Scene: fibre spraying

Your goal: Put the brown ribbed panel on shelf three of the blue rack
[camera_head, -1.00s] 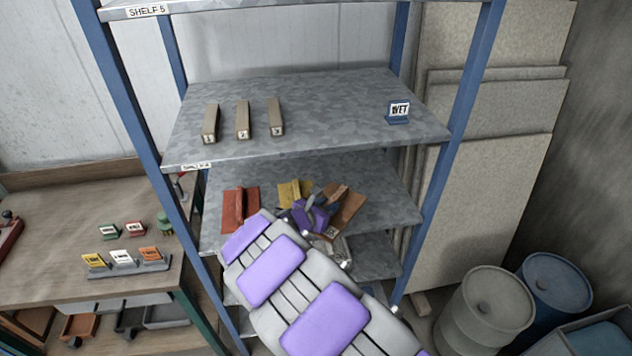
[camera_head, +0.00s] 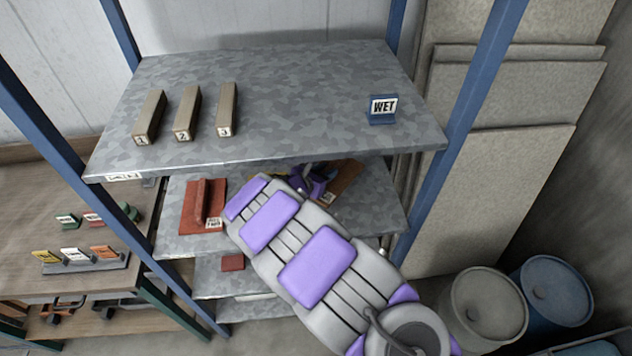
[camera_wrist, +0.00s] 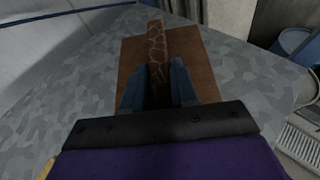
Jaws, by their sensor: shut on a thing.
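The brown ribbed panel (camera_head: 346,180) is on or just above the right part of the grey shelf (camera_head: 380,208) below the top visible shelf of the blue rack (camera_head: 468,100). My gripper (camera_head: 318,178) is at its left side, partly hidden by the upper shelf's edge. In the wrist view the panel (camera_wrist: 198,75) lies flat over the grey speckled surface, its cracked-pattern rib upright along the middle. The two blue-grey fingers of my gripper (camera_wrist: 157,72) are shut on that rib. I cannot tell whether the panel's underside touches the shelf.
A red ribbed panel (camera_head: 203,205) lies at left on the same shelf. The shelf above (camera_head: 290,110) carries three numbered blocks (camera_head: 186,113) and a WET sign (camera_head: 383,109); its front edge overhangs my gripper. Drums (camera_head: 486,308) stand at right, a workbench (camera_head: 60,215) at left.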

